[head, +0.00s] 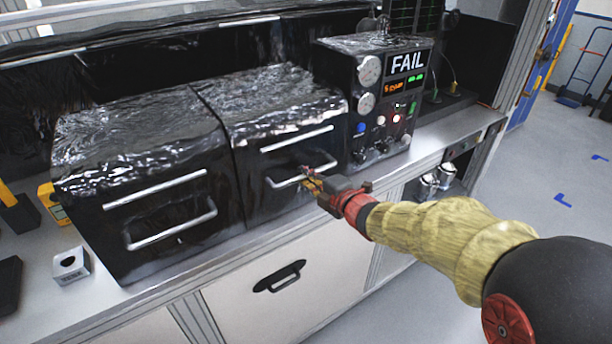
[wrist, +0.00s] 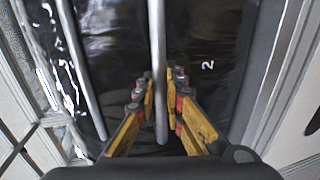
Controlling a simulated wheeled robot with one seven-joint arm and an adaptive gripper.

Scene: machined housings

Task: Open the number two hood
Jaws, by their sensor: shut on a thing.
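The number two hood (head: 262,98) is the right one of two black, glossy-covered boxes on the bench. It looks closed in the head view. A white "2" shows on its dark front (wrist: 225,62) in the wrist view. Its lower bar handle (head: 283,183) runs across the front and also shows in the wrist view (wrist: 156,45). The fingertip contact is partly hidden in the head view.
The left hood (head: 135,150) stands beside it, also closed. A control box (head: 375,95) reading "FAIL", with gauges and buttons, stands just to the right. A small metal block (head: 70,265) lies at the bench's left. The floor at right is open.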

